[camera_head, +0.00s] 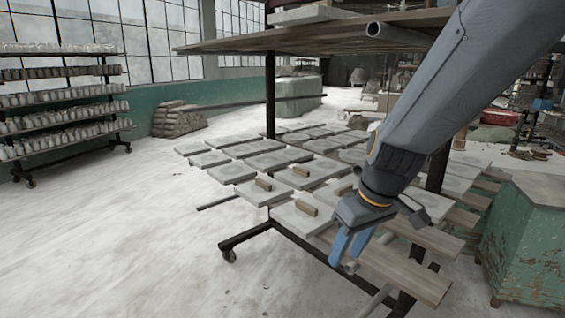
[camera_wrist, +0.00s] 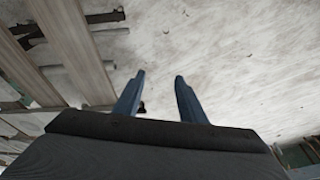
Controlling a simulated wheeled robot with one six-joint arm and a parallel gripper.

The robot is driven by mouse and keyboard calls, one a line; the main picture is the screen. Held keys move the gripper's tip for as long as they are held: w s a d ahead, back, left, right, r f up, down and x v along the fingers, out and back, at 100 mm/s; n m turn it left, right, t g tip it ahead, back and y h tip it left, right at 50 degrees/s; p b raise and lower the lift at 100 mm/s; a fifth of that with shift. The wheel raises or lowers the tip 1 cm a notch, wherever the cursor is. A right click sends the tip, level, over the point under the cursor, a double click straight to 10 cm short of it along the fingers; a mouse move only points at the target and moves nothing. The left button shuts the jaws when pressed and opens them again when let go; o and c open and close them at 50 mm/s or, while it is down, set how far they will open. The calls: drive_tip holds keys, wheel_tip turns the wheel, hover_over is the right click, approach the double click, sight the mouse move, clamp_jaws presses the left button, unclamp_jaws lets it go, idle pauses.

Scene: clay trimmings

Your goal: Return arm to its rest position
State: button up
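My gripper (camera_head: 350,246) hangs over the near edge of the lower rack shelf, pointing down, at the end of my blue-grey arm. In the wrist view its two blue fingers (camera_wrist: 160,90) stand apart with nothing between them. Pale floor shows beyond the fingertips. None of these pieces shows in the wrist view.
The wheeled rack has wooden planks (camera_head: 400,262) beside my gripper and an upper board (camera_head: 300,38) above. A green cabinet (camera_head: 525,240) stands at right. A shelf of pots (camera_head: 65,118) is at far left. The floor (camera_head: 110,240) at left is clear.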

drive_tip(key=s+d+f+m+g+h+b, duration=0.1)
drive_tip(key=s+d+f+m+b, duration=0.1)
drive_tip(key=f, duration=0.5)
drive_tip(key=s+d+f+m+g+h+b, duration=0.1)
drive_tip(key=s+d+f+m+b, duration=0.2)
drive_tip(key=f, duration=0.5)
drive_tip(key=shift+s+d+m+b, duration=0.4)
drive_tip(key=shift+s+b, duration=0.35)
drive_tip(key=shift+s, duration=0.65)
